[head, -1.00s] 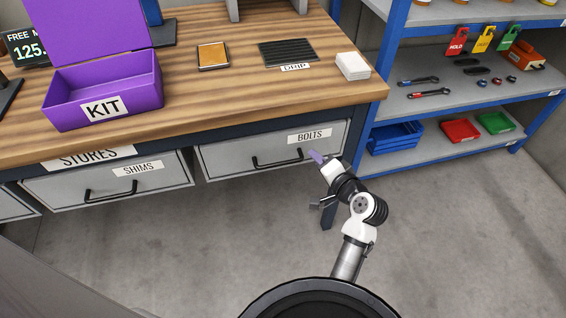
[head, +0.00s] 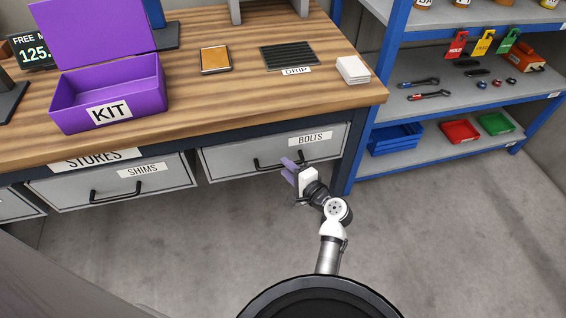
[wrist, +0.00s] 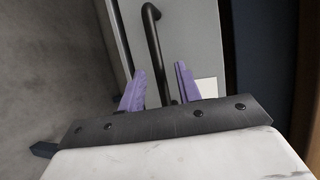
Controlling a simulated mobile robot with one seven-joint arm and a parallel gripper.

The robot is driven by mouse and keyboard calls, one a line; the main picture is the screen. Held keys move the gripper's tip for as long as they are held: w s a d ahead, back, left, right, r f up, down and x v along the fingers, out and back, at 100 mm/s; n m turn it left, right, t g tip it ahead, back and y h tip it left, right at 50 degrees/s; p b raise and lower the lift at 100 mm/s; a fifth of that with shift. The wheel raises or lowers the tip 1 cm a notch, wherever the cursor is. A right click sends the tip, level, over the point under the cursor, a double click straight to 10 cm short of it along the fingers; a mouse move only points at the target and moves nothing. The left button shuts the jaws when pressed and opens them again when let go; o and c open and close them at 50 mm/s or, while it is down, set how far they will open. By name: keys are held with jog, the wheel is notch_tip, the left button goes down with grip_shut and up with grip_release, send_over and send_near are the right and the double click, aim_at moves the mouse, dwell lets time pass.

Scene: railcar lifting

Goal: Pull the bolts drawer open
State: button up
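The bolts drawer (head: 232,161) is a grey front under the right part of the workbench, flush with the bench. Its label reads BOLTS (head: 309,139). Its black bar handle (head: 262,164) shows left of my gripper, and the right part is hidden behind the fingers. My gripper (head: 289,169) is at the handle, its purple fingers apart. In the wrist view the handle (wrist: 152,40) runs down between the two open fingers (wrist: 160,88). I cannot see contact between fingers and handle.
The shims drawer (head: 70,190) is to the left, closed. A purple KIT box (head: 142,90) with its lid up stands on the workbench (head: 210,102). A blue shelf unit (head: 357,150) stands close on the right. The floor (head: 430,240) in front is clear.

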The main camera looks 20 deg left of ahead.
jog(key=shift+x, duration=1.45)
jog(key=shift+c, duration=0.3)
grip_shut()
